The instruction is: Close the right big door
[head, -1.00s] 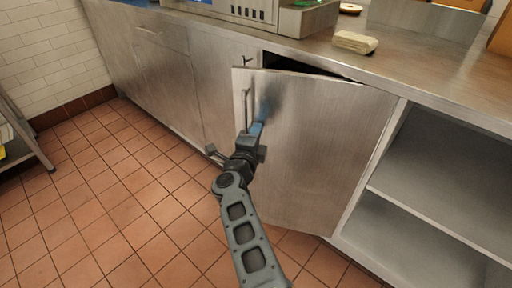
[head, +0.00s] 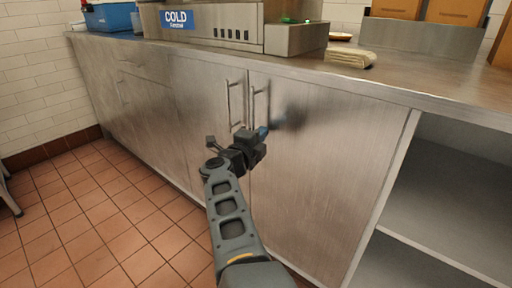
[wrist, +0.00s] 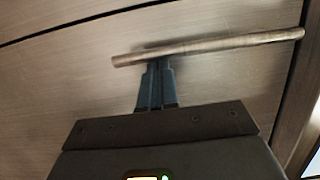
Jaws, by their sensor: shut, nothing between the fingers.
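The right big door (head: 325,165) is a brushed steel panel under the counter. In the head view it sits flush with the cabinet front, with no gap visible along its top. Its vertical bar handle (head: 253,103) is beside the handle of the neighbouring door (head: 205,120). My gripper (head: 264,131) is at the door's face, just by the lower end of its handle. In the wrist view the blue fingers (wrist: 156,85) are together and empty, their tips close to the handle bar (wrist: 205,48). Whether they touch the door or bar I cannot tell.
Open shelves (head: 445,190) are right of the door. The steel counter (head: 410,82) above holds a "COLD" labelled unit (head: 210,25), a blue bin (head: 110,17) and a beige folded cloth (head: 349,57).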

